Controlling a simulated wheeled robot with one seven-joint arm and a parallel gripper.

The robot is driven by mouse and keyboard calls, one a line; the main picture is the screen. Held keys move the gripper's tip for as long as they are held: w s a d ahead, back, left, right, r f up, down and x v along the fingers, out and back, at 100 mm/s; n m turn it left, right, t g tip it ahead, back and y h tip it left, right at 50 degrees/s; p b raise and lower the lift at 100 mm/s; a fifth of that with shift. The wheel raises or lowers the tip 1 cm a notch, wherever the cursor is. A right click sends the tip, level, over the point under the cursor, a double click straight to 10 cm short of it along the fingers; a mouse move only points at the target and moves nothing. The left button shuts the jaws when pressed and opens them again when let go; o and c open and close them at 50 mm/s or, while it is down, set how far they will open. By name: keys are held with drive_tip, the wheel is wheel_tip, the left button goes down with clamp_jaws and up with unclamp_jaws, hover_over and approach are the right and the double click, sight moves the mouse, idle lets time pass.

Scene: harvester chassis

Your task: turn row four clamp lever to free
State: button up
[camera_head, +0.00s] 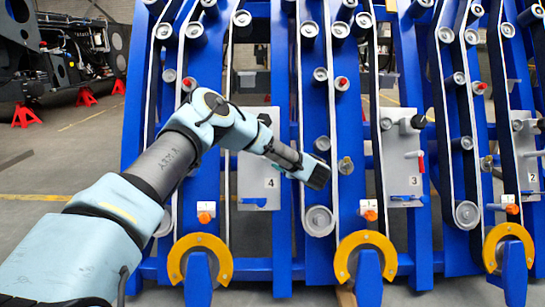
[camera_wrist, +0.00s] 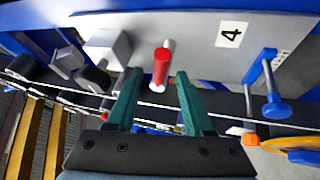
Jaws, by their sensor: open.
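The row four plate (camera_head: 258,183), marked 4, is behind my arm in the head view. The same grey plate (camera_wrist: 190,38) spans the top of the wrist view. A red-handled lever (camera_wrist: 161,68) sticks out from it. A lever with a blue knob (camera_wrist: 275,100) is on the right of the wrist view; a blue handle (camera_head: 255,202) shows low on the plate in the head view. Which is the clamp lever, I cannot tell. My gripper (camera_wrist: 157,78) is open, with its green fingers on either side of the red handle in the picture; contact is not clear.
A grey block (camera_wrist: 106,47) and a dark knob (camera_wrist: 95,78) are left of the red lever. A plate marked 3 (camera_head: 405,165) carries similar levers. Blue frame posts, belts and rollers (camera_head: 319,220) crowd around my gripper.

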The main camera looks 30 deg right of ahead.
drive_tip(key=shift+s+r, duration=0.2)
drive_tip(key=shift+s, duration=0.85)
drive_tip(key=shift+s+r, duration=0.2)
drive_tip(key=shift+s, duration=0.8)
